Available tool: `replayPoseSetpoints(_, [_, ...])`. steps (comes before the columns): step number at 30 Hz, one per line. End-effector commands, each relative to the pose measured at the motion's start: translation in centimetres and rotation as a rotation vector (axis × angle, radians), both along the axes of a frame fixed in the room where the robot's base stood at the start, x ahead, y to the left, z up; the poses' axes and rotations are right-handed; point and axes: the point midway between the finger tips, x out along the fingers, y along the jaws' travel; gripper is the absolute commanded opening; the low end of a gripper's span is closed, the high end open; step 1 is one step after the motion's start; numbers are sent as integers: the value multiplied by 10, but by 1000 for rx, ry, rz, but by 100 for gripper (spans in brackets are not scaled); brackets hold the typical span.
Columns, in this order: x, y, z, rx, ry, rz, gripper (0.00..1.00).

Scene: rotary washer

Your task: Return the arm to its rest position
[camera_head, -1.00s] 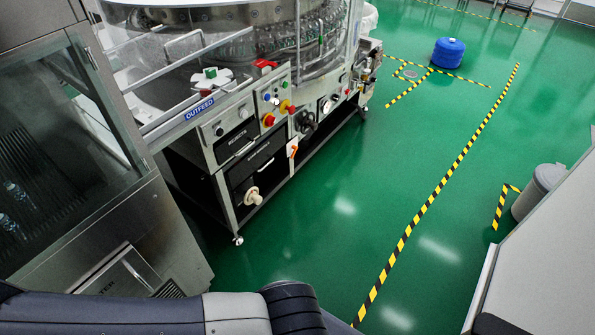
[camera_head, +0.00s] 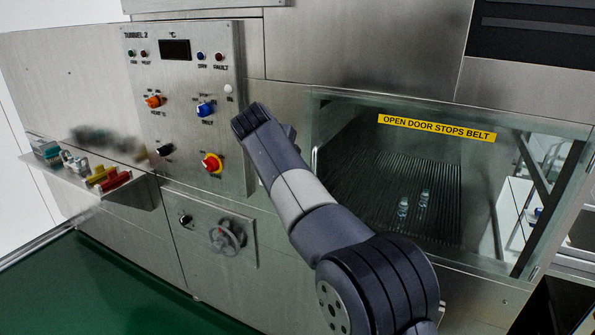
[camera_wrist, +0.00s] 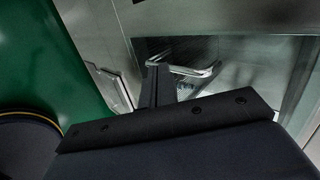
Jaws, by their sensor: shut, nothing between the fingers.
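My arm (camera_head: 305,200) rises from the lower right of the head view and reaches up and left in front of the steel machine. Its far dark joint (camera_head: 255,122) shows in front of the control panel; my gripper itself cannot be made out there. In the wrist view my gripper (camera_wrist: 157,72) shows as a narrow dark shape, shut and empty. Behind it is a steel machine front with a dark glass opening (camera_wrist: 225,60). I cannot tell whether the gripper touches anything.
The control panel (camera_head: 185,100) has knobs and buttons. Below it is a handwheel (camera_head: 228,236). The glass door (camera_head: 390,180) shows small bottles (camera_head: 404,208) on a belt. A shelf (camera_head: 140,190) with coloured items juts out at left. Green floor (camera_head: 110,290) lies open at lower left.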

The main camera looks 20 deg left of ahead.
Motion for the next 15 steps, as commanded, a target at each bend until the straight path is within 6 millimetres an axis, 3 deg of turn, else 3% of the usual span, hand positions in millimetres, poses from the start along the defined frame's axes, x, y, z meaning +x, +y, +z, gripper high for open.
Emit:
replayPoseSetpoints(6, [-15,1,13,-1,1,-1,0])
replayPoseSetpoints(15, [-17,1,15,-1,2,-1,0])
